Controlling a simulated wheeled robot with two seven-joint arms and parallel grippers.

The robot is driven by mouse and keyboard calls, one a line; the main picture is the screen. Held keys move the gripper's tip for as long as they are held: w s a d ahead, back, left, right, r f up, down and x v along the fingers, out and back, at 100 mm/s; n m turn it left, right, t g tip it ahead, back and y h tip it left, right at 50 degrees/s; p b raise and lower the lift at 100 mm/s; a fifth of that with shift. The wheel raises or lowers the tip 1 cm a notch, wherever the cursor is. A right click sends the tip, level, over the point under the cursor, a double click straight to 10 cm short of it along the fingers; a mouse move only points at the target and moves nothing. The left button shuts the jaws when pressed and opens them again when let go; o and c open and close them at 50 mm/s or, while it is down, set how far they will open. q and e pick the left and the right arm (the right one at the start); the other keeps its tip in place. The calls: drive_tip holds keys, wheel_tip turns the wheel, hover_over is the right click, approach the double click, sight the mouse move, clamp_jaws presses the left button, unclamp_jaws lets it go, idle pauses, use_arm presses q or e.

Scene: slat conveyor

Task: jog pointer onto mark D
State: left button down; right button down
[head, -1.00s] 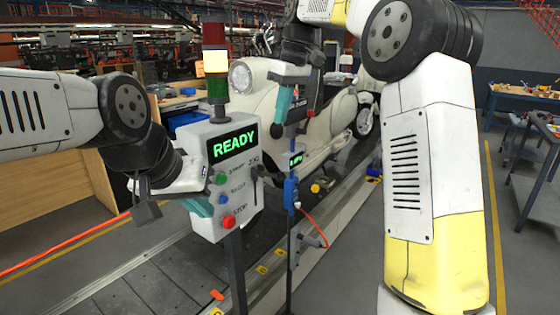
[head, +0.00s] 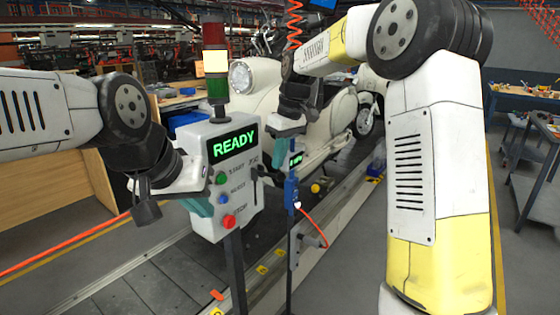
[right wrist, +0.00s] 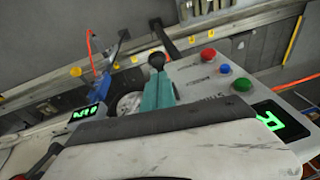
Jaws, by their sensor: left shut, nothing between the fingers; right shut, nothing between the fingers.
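The control box (head: 222,172) shows a green READY display, with green (head: 221,178), blue (head: 223,199) and red (head: 229,221) buttons on its front. A black-knobbed lever (head: 254,160) is on its right side; the knob (right wrist: 157,60) appears just beyond my right fingertips in the right wrist view. My right gripper (head: 276,165) is shut and empty, right of the box. Its teal fingers (right wrist: 157,84) point toward the knob; contact is unclear. My left gripper (head: 203,208) is shut at the box's lower left. An orange pointer (head: 217,295) lies by the conveyor edge near yellow marks (head: 262,269), whose letters are unreadable.
A blue tool (head: 291,192) with a small display and red hose hangs on a stand right of the box. A cream scooter (head: 330,130) stands on the conveyor behind. A red, white and green signal tower (head: 215,62) rises above the box.

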drive_tip(key=shift+s+d+f, duration=0.1)
drive_tip(key=shift+f, duration=0.15)
drive_tip(key=shift+d, duration=0.1)
